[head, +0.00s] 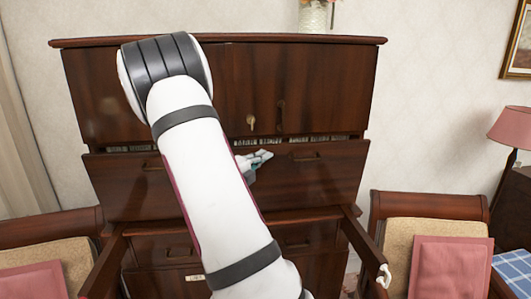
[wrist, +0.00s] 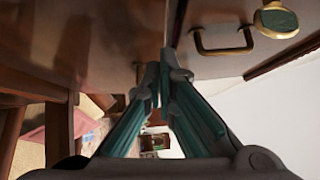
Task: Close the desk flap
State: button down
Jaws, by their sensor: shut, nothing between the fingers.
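The desk flap (head: 320,180) is a dark wood panel with two pull handles across the middle of the desk. Its upper edge leans out toward me, leaving a narrow gap below the upper cabinet that shows a strip of the interior. My gripper (head: 262,156) is shut and empty by the flap's upper edge, near its middle; my arm hides part of the flap. In the wrist view my closed fingers (wrist: 160,85) point at dark wood, close to a panel with a brass handle (wrist: 222,48). I cannot tell whether they touch it.
The upper cabinet (head: 325,90) has a key (head: 251,121) in its front. A vase (head: 315,16) stands on top. Wooden bars (head: 362,245) jut forward below the flap. Chairs with pink cushions (head: 452,268) flank the desk; a pink lamp (head: 512,128) stands at the right.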

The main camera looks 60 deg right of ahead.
aim_at(259, 146)
jog(key=shift+w+d+r, duration=0.1)
jog(key=shift+w+d, duration=0.55)
jog(key=shift+d, duration=0.1)
jog(key=w+d+b, duration=0.2)
jog(key=shift+w+d+r+b, duration=0.15)
jog(key=shift+w+r+b, duration=0.1)
jog(key=shift+b, duration=0.05)
jog(key=shift+w+d+r, duration=0.1)
jog(key=shift+w+d, duration=0.1)
jog(key=shift+d, duration=0.05)
jog(key=shift+s+r, duration=0.1)
jog(key=shift+r, duration=0.15)
